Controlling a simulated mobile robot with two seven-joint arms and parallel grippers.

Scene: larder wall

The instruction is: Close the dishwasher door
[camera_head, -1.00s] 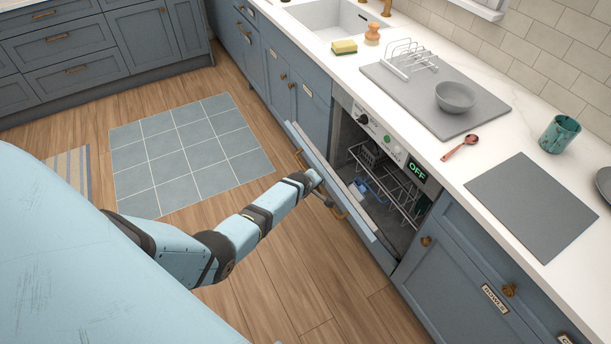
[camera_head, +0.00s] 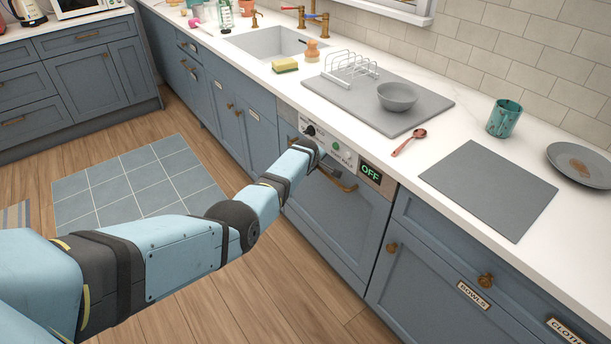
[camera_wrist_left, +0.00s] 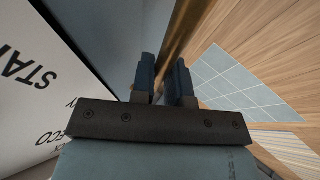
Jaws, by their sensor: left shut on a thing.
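The blue-grey dishwasher door (camera_head: 335,222) stands upright under the control panel (camera_head: 345,160). It looks flush with the cabinet fronts, and no gap or rack shows. Its brass handle (camera_head: 338,181) runs along the top of the door, partly hidden by my left arm. My left gripper (camera_head: 314,158) is at the handle. In the left wrist view, the two dark fingers of my left gripper (camera_wrist_left: 166,80) are shut on the brass handle (camera_wrist_left: 183,32), with the door (camera_wrist_left: 105,35) beside them. My right gripper is not in view.
The panel display reads OFF. On the counter above are a grey mat with a bowl (camera_head: 397,96) and a rack (camera_head: 350,68), a red spoon (camera_head: 409,142), a green cup (camera_head: 504,118) and a grey board (camera_head: 489,189). The wooden floor in front is clear.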

